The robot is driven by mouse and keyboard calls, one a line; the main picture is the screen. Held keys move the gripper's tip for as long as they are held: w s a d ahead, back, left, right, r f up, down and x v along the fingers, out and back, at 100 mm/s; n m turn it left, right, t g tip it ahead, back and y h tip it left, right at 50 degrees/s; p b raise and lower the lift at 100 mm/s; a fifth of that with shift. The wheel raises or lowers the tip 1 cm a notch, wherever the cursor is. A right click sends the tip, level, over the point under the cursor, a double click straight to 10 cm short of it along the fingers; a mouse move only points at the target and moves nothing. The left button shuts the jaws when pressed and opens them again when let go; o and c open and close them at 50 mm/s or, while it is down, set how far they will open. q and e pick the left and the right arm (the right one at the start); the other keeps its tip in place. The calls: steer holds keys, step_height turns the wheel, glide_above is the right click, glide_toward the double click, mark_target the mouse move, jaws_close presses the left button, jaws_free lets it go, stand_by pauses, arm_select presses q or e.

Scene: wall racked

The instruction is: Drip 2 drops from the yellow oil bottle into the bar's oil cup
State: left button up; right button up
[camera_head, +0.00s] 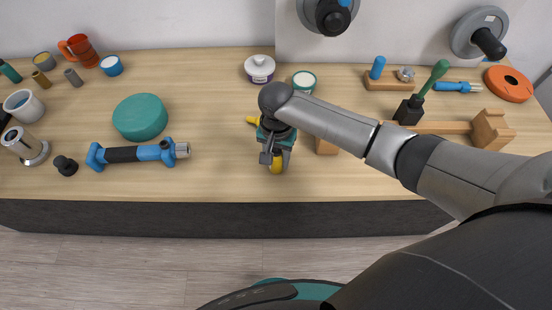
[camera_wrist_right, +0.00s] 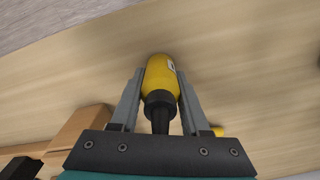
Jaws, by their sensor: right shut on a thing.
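The yellow oil bottle (camera_wrist_right: 161,78) is between the fingers of my right gripper (camera_wrist_right: 160,90), which is shut on it. Its black cap and nozzle point towards my gripper's palm in the wrist view. In the head view the bottle's yellow end (camera_head: 278,167) shows below my right gripper (camera_head: 274,158), near the table's front. I cannot tell whether it touches the table. A wooden bar (camera_head: 440,127) with an end block (camera_head: 491,130) lies at the right, partly behind my arm. I cannot make out its oil cup. My left gripper is not in view.
A wooden block (camera_head: 326,147) is just right of my gripper. A small yellow thing (camera_head: 252,120) lies behind it. A blue-and-black tool (camera_head: 135,153) and a green disc (camera_head: 140,117) lie to the left. The table front (camera_head: 230,188) near the gripper is clear.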

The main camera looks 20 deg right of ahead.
jaws_close()
steer(key=shift+r, duration=0.15)
step_height(320, 180, up, 20)
steer(key=p, duration=0.3)
steer(key=shift+w, duration=0.1)
stand_by(0.4)
